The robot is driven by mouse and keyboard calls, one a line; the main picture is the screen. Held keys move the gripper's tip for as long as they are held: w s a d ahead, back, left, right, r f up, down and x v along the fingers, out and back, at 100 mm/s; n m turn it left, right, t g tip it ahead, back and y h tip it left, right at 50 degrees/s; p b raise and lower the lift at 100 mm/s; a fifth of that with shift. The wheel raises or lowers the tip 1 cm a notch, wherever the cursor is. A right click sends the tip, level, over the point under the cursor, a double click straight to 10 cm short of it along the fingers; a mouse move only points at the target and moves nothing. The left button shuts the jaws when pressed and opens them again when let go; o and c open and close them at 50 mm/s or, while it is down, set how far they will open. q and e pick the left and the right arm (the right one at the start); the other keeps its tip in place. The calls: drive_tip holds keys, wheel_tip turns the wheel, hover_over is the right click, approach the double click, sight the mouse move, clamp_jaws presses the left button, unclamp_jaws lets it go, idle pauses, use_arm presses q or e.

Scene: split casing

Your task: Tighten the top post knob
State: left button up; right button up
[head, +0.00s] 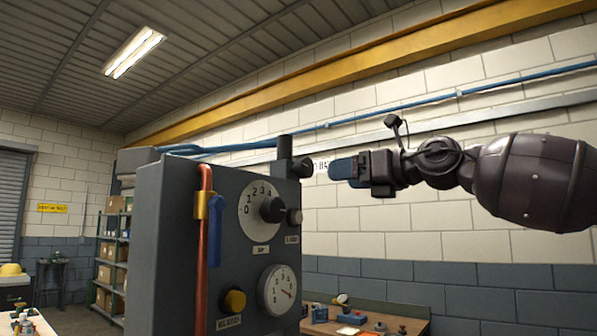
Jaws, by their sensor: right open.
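The top post (284,149) rises from the upper right corner of a grey machine casing (163,240). A dark round knob (302,167) sits on the right side of this post. My right gripper (334,169) comes in from the right, with blue fingers pointing left at the knob. It is open, level with the knob, and a small gap shows between its fingertips and the knob. The fingers overlap in this view, so the space between them is hidden. My left gripper is not in view.
A workbench (395,322) stands behind, lower right.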

sight(309, 168)
drive_tip(key=shift+t, duration=0.3)
drive_tip(key=p+x, duration=0.1)
drive_tip(key=x, duration=0.2)
drive_tip(key=r+p+x, duration=0.1)
drive_tip(key=x, duration=0.2)
drive_tip(key=r+p+x, duration=0.1)
drive_tip(key=x, duration=0.3)
drive_tip(key=shift+w+d+r+p, duration=0.1)
drive_tip(key=shift+r+p, duration=0.05)
drive_tip(key=shift+p, duration=0.2)
drive_tip(key=shift+w+a, duration=0.2)
drive_tip(key=shift+a, duration=0.05)
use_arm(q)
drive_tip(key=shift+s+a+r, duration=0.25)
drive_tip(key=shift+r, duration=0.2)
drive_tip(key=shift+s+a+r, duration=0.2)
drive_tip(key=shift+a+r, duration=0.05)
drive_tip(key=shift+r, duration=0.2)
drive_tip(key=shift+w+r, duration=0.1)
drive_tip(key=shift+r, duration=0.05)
use_arm(e)
drive_tip(key=c, duration=0.9)
